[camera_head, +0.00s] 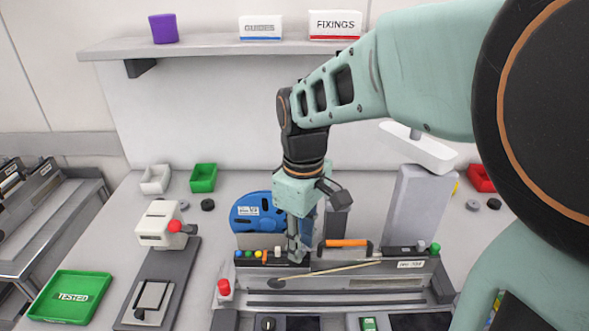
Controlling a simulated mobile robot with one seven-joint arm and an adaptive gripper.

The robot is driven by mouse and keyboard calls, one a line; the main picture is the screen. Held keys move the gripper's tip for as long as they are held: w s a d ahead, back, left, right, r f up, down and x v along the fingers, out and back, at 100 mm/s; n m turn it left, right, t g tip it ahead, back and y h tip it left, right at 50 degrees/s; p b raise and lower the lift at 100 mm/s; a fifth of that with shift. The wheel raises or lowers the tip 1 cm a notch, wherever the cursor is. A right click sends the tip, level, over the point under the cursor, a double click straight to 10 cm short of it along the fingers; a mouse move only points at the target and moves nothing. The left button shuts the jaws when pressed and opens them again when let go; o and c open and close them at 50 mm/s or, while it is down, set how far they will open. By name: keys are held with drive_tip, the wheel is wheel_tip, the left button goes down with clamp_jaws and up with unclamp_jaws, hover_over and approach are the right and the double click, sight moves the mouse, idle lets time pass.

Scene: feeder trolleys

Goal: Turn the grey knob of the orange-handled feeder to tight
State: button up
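The orange-handled feeder (340,285) is a long grey unit on the bench, with a blue reel (256,213) behind its left part. Its orange handle (346,243) lies along the top, just right of my gripper. A small pale grey knob (421,246) stands near the right end, beside a green one (435,248). I cannot tell its setting or whether it is the task's knob. My gripper (296,254) points down at the feeder's top, left of the handle. Its fingertips are small and partly merged with the feeder, so contact and opening cannot be told.
Small coloured knobs (248,254) line the feeder's top left. A red knob (224,287) sits at its left end. A white device with a red ball (160,224) and a green tray (69,297) are at left. A grey column (416,210) stands behind right.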

drive_tip(key=shift+o, duration=0.4)
drive_tip(key=shift+r, duration=0.1)
wheel_tip(320, 180, up, 7)
drive_tip(key=shift+r, duration=0.15)
